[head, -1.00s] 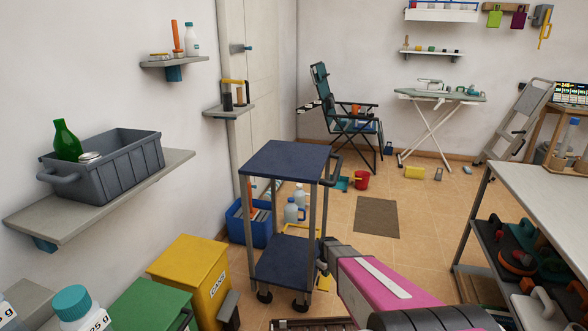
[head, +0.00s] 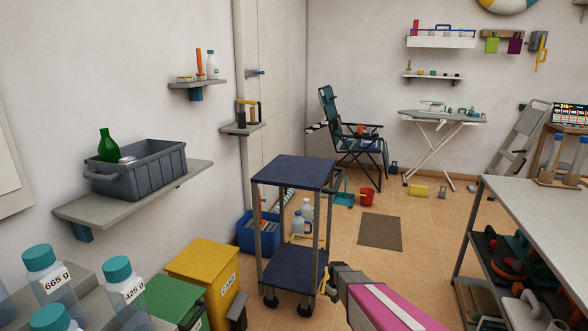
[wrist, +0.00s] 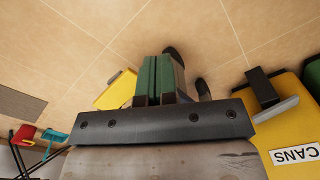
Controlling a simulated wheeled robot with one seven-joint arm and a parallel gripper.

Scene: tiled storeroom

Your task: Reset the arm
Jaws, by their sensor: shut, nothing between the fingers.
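My gripper (wrist: 161,80) shows in the wrist view with its two green-padded fingers pressed together and nothing between them. It hangs over the tiled floor. In the head view my gripper (head: 330,279) is at the lower middle, at the end of my pink arm, just right of the lower shelf of the blue trolley (head: 292,171). Its fingertips are too small and dark to make out clearly there. I cannot tell whether it touches the trolley.
A yellow bin (head: 207,270) marked CANS and a green bin (head: 172,300) stand left of the trolley. A workbench (head: 530,205) stands at right. Wall shelf (head: 150,195) holds a grey crate (head: 140,168). A floor mat (head: 380,232) and open tiles lie beyond my gripper.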

